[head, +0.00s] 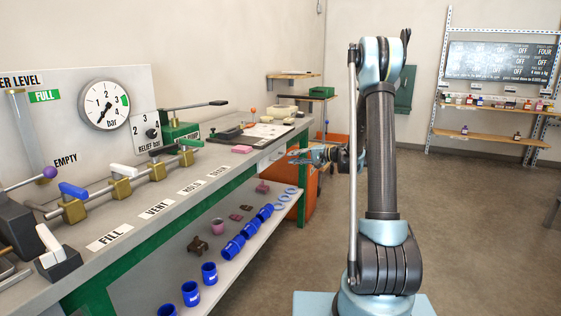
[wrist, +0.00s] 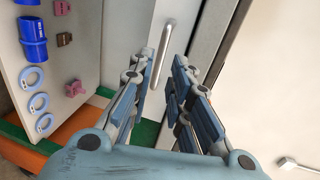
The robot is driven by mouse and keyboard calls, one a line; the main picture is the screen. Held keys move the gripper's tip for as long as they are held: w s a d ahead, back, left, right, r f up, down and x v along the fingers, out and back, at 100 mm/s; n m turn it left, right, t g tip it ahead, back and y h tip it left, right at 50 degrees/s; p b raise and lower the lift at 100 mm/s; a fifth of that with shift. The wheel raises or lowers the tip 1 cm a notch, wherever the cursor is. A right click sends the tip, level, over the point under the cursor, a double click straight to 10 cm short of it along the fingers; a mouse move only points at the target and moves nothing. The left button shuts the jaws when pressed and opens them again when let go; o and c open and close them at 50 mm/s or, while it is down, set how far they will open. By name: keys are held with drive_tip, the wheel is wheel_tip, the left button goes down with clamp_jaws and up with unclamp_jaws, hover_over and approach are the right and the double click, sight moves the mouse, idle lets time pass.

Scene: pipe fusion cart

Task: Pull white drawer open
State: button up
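The white drawer (wrist: 139,30) fills the top middle of the wrist view, with a pale bar handle (wrist: 166,45) on its front. In the head view the drawer (head: 268,162) shows as a small light panel under the bench top. My gripper (wrist: 162,70) has its two blue-grey fingers spread, one on each side of the handle in the wrist view. The handle's lower end lies in the gap between the fingertips; I cannot tell whether they touch it. In the head view my gripper (head: 299,157) is at the bench's right edge, beside the drawer front.
The grey bench (head: 140,205) has gauges and valves on top. Its lower shelf (head: 238,246) holds several blue couplings, pale rings and small fittings. An orange cabinet (head: 304,196) stands at the far end. The floor (head: 480,230) on the right is clear.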

sight(281, 157)
drive_tip(key=x, duration=0.7)
drive_tip(key=shift+w+a, duration=0.1)
drive_tip(key=shift+a, duration=0.2)
drive_tip(key=shift+c, duration=0.5)
clamp_jaws()
